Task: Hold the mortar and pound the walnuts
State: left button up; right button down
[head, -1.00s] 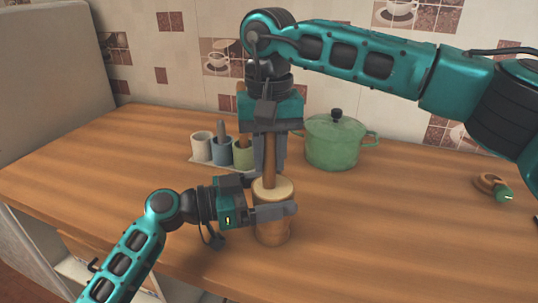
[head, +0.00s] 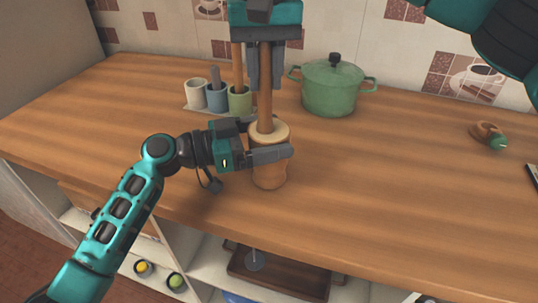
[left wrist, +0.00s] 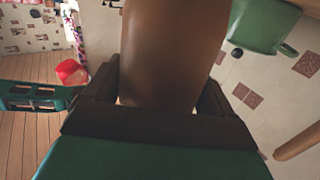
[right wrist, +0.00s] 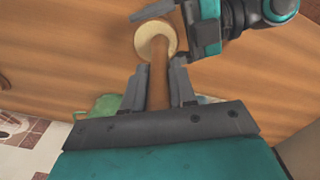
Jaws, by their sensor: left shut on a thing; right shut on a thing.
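The wooden mortar (head: 269,177), brown with a pale rim, stands upright on the counter. My left gripper (head: 266,142) is shut around its upper body from the left; its brown side fills the jaws in the left wrist view (left wrist: 170,50). The brown wooden pestle (head: 265,108) is upright, its lower end inside the mortar's mouth. My right gripper (head: 265,80) is shut on the pestle's upper part, above the rim. In the right wrist view, the pestle (right wrist: 157,80) runs from the jaws to the mortar's pale rim (right wrist: 166,31). The walnuts are not visible; the mortar's inside is hidden.
Behind the mortar stand a green lidded pot (head: 335,92) and a rack of white, blue and olive cups (head: 240,101) holding utensils. A small wooden and green item (head: 488,133) lies far right. The counter (head: 400,170) right of the mortar is clear. Open shelves are below.

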jog(key=shift+r, duration=3.95)
pick_arm(q)
jog(key=o, duration=1)
jog(key=v, duration=1.2)
jog(key=shift+a, duration=0.1)
